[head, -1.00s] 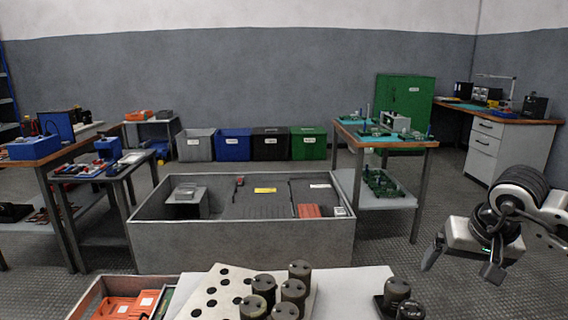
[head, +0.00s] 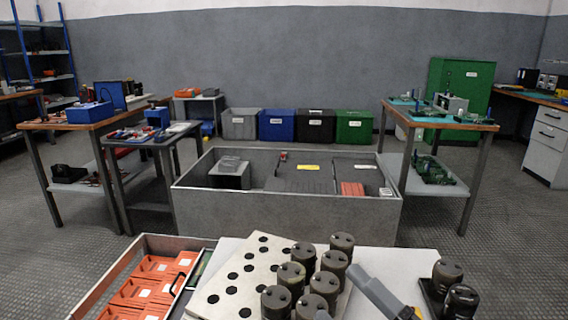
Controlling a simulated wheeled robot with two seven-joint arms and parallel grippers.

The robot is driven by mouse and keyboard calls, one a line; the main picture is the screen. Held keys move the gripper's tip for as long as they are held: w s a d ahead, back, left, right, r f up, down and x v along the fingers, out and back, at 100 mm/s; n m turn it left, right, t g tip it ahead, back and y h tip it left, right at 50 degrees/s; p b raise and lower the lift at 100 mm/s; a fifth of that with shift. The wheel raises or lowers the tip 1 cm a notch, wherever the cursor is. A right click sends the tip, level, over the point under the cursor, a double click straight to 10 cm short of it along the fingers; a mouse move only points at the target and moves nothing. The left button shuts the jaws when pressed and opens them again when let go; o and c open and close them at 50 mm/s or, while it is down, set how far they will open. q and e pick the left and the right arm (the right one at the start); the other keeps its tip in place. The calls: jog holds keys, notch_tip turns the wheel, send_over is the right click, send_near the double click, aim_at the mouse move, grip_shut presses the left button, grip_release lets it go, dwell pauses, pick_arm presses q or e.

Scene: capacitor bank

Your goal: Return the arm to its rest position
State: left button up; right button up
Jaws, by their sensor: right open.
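My right gripper (head: 374,290) shows only in part. A grey, angular finger-like piece, which I take to be its own, rises from the bottom edge between the capacitors and a small dark tray. The rest of the hand and arm is below the picture, and I see nothing held. My left gripper is not in view. Several dark round capacitors (head: 341,243) stand upright on the right side of a pale board with black holes (head: 232,290). I cannot tell how far the gripper is above the work surface.
Two more capacitors (head: 448,270) stand in the dark tray at right. An open drawer-like box (head: 190,243) with orange parts is at lower left. A large grey bin (head: 290,213) lies beyond. Side tables stand left (head: 60,137) and right (head: 440,118), with open floor around them.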

jog(key=s+f+m+g+h+b, duration=0.1)
jog(key=s+f+m+g+h, duration=0.2)
jog(key=f+m, duration=0.65)
jog(key=s+f+m+h+b, duration=0.1)
jog(key=s+f+m+h, duration=0.4)
jog(key=m, duration=0.8)
pick_arm(q)
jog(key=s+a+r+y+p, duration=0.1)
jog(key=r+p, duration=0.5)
jog(key=p, duration=0.6)
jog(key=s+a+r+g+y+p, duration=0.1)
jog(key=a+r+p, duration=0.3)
jog(key=p, duration=0.9)
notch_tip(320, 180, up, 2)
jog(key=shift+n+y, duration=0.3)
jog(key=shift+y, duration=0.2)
pick_arm(e)
jog(key=d+r+g+h, duration=0.2)
jog(key=d+r, duration=0.3)
jog(key=r, duration=0.6)
jog(key=shift+d+g+h, duration=0.25)
jog(key=shift+g+h, duration=0.15)
jog(key=shift+h, duration=0.1)
jog(key=shift+w, duration=0.1)
jog(key=shift+d+m, duration=0.1)
jog(key=shift+m, duration=0.15)
